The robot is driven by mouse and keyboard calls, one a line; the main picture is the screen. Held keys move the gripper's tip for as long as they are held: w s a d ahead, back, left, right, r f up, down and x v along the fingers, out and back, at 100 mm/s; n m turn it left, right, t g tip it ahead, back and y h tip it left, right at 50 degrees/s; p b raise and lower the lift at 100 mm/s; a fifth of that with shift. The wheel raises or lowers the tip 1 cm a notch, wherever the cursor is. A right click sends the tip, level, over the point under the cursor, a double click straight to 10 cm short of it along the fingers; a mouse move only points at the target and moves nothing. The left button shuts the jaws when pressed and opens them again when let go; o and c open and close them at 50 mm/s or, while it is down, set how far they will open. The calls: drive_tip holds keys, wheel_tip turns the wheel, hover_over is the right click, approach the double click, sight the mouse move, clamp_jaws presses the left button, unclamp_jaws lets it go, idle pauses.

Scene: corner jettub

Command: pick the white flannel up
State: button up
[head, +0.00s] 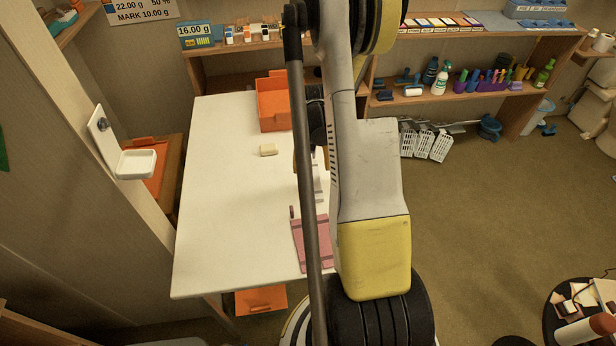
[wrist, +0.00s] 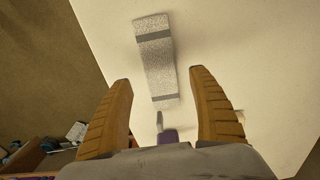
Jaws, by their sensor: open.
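The white flannel (wrist: 158,72) shows in the wrist view as a long, pale speckled strip with grey bands, lying on the white table top (wrist: 235,35). My gripper (wrist: 160,77) is open, with its two ochre fingers apart on either side of the flannel's near part in the picture. Nothing is seen held. I cannot tell how high the fingers are above the table. In the head view my arm covers most of that area, and only a pale piece, perhaps the flannel (head: 318,182), shows beside it.
On the table (head: 225,220) are an orange bin (head: 272,105) at the back, a cream block (head: 268,150) and a pink folded item (head: 311,243) near the front. A purple thing (wrist: 167,136) shows between my fingers. Shelves with bottles (head: 440,78) stand behind. The table's left part is clear.

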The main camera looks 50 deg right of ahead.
sight(312, 179)
drive_tip(key=shift+f+b, duration=1.95)
drive_tip(key=shift+f, duration=1.55)
drive_tip(key=shift+s+a, duration=0.1)
drive_tip(key=c, duration=0.3)
drive_tip(key=shift+c, duration=0.2)
drive_tip(key=o, duration=1)
drive_tip(key=shift+f, duration=0.1)
drive_tip(key=shift+c, duration=0.2)
